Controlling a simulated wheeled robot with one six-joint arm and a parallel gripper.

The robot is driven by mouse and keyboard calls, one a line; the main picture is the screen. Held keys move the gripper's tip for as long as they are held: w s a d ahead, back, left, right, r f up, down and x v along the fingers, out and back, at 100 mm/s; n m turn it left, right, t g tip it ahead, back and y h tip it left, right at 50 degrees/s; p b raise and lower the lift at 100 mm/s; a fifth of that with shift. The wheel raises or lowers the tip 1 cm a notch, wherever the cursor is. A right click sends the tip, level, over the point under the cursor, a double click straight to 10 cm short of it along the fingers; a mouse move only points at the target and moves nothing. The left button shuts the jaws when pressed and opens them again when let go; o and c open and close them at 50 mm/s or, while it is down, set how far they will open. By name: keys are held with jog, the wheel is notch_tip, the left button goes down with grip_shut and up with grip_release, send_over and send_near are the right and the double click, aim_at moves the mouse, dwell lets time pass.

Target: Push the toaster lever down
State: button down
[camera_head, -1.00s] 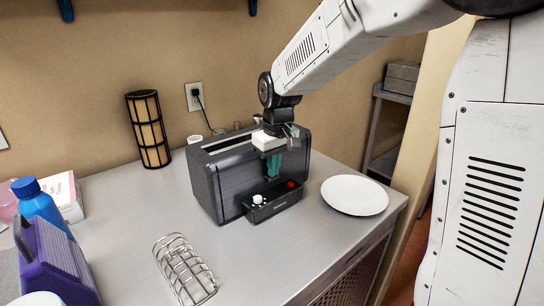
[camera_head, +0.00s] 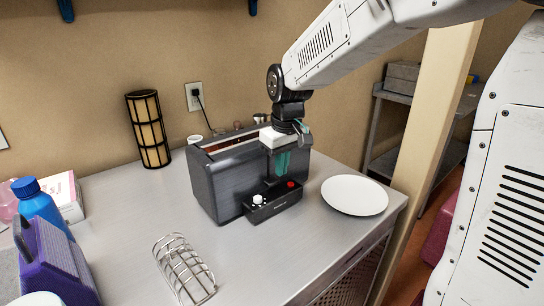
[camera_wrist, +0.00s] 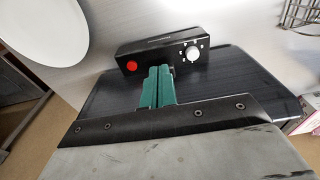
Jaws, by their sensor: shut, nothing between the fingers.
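The dark grey toaster (camera_head: 225,182) stands upright on the metal counter. Its front control panel (camera_head: 272,203) has a white knob (camera_head: 259,199) and a red button (camera_head: 291,184). My gripper (camera_head: 282,172) points down at the toaster's front face, above the panel between knob and button. In the wrist view its teal fingers (camera_wrist: 158,88) are together and empty, with tips close to the panel (camera_wrist: 165,52). The lever is not distinguishable; the fingers may hide it. I cannot tell whether they touch the toaster.
A white plate (camera_head: 354,195) lies to the right of the toaster, and a wire rack (camera_head: 184,269) lies in front. A lantern (camera_head: 148,130) stands behind left. A blue bottle (camera_head: 38,205) and a purple object (camera_head: 55,262) are at the far left. The counter between is clear.

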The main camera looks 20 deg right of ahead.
notch_tip(320, 180, up, 6)
jog(key=shift+s, duration=0.3)
jog(key=shift+d, duration=0.1)
